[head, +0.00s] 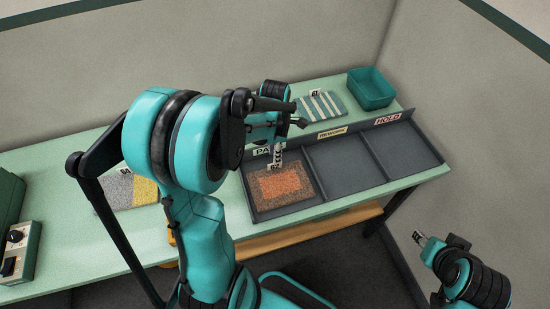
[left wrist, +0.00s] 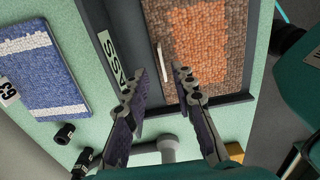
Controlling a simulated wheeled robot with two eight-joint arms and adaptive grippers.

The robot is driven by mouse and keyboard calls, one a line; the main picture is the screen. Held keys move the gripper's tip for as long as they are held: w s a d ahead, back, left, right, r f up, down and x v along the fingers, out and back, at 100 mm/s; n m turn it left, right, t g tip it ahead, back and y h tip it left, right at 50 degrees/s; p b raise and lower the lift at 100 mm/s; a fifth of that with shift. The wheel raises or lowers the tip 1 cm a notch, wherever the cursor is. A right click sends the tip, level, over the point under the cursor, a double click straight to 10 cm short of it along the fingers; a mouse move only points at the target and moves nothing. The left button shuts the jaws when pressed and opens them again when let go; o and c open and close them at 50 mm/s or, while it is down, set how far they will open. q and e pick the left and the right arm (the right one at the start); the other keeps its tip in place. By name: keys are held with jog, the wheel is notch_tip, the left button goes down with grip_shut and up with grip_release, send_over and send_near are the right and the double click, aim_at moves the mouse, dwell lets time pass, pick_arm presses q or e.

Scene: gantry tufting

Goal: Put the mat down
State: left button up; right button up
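The REWORK (head: 332,133) and HOLD (head: 388,119) compartments are empty. A striped mat (head: 322,105) and teal bin (head: 371,89) stand behind. A grey-yellow mat (head: 143,191) lies left. A blue mat (left wrist: 45,75) lies beside the tray. A control box (head: 20,252) sits far left.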

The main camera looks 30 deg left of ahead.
pick_arm(q)
notch_tip(320, 180, up, 6)
jog(key=p, duration=0.1)
jog(key=s+d+r+m+t, duration=0.3)
jog(key=d+m, duration=0.3)
jog(key=m, duration=0.8)
jog(key=s+d+r+m+t, duration=0.3)
jog(key=s+d+m+t, duration=0.1)
jog(key=m, duration=1)
jog(key=shift+s+d+r, duration=0.3)
jog(key=shift+s+d, duration=0.6)
jog(key=shift+s, duration=0.2)
